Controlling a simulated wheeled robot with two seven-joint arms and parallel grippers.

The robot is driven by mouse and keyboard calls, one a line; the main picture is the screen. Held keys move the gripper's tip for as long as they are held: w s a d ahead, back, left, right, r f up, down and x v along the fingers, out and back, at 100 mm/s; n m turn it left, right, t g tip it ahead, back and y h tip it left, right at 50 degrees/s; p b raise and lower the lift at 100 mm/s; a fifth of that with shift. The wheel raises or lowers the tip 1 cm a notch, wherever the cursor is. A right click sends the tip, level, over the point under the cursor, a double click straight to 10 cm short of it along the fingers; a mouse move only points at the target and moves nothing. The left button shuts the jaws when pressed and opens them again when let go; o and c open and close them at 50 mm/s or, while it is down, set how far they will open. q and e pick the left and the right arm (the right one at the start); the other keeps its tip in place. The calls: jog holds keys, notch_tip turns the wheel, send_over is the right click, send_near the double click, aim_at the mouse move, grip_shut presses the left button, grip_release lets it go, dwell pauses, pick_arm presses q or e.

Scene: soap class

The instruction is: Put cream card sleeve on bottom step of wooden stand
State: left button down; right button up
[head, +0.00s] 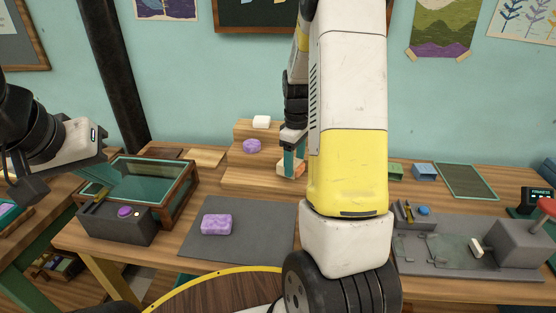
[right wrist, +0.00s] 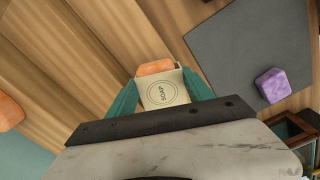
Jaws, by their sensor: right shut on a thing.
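The wooden stand (head: 235,172) is stepped and stands at the back of the table, with its right part behind my right arm. An orange soap bar (right wrist: 155,67) shows at the sleeve's open end. In the head view my right gripper (head: 291,160) is at the stand's low front right; whether the sleeve touches the step cannot be told. My left gripper (head: 66,172) is at the far left; its fingertips are not clear.
A white bar (head: 261,121) and a purple bar (head: 252,146) sit on higher steps. A purple bar (head: 216,224) lies on the grey mat (head: 265,240). A glass-lidded box (head: 160,190) is left, a grey fixture (head: 450,250) right. Another orange bar (right wrist: 9,112) shows in the wrist view.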

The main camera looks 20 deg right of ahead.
jog(key=shift+w, duration=0.35)
jog(key=shift+f, duration=1.75)
jog(key=shift+f, duration=0.15)
jog(key=o, duration=1.5)
jog(key=shift+c, duration=0.2)
